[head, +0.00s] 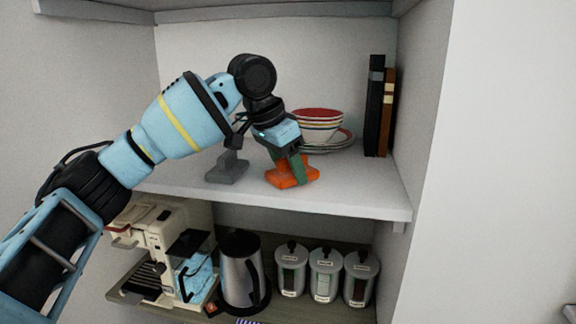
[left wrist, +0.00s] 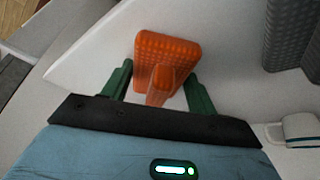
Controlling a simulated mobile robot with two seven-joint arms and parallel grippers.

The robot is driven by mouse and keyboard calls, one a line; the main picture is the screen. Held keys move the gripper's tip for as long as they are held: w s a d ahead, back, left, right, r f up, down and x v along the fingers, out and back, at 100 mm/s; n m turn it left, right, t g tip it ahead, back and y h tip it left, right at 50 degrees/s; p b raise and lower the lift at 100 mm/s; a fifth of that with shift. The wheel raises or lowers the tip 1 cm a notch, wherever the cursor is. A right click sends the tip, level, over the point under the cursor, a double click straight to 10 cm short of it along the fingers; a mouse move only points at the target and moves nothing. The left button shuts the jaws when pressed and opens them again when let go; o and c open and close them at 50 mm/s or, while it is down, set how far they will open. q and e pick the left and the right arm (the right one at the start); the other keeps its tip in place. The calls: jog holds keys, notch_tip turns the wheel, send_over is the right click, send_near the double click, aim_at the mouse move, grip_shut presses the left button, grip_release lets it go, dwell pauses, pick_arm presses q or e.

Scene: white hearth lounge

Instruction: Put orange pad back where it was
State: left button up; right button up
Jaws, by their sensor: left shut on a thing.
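The orange pad (head: 283,181) is at the front part of the white shelf, with its flat base low over the board; I cannot tell whether it touches. My left gripper (head: 297,166) reaches down to it from above and is shut on its upright handle. In the left wrist view the orange pad (left wrist: 176,50) shows its ribbed base, and its handle lies between the green fingers of the left gripper (left wrist: 160,82). The fingers hide part of the handle in the head view. My right gripper is in neither view.
A grey pad (head: 229,166) stands left of the orange one. Striped bowls (head: 318,124) on plates sit behind right, with upright books (head: 375,110) farther right. The shelf's front edge (head: 350,210) is close. Below are a coffee machine, a kettle (head: 241,270) and canisters.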

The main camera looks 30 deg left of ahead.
pick_arm(q)
jog(key=o, duration=0.9)
jog(key=shift+f, duration=0.15)
jog(key=v, duration=1.2)
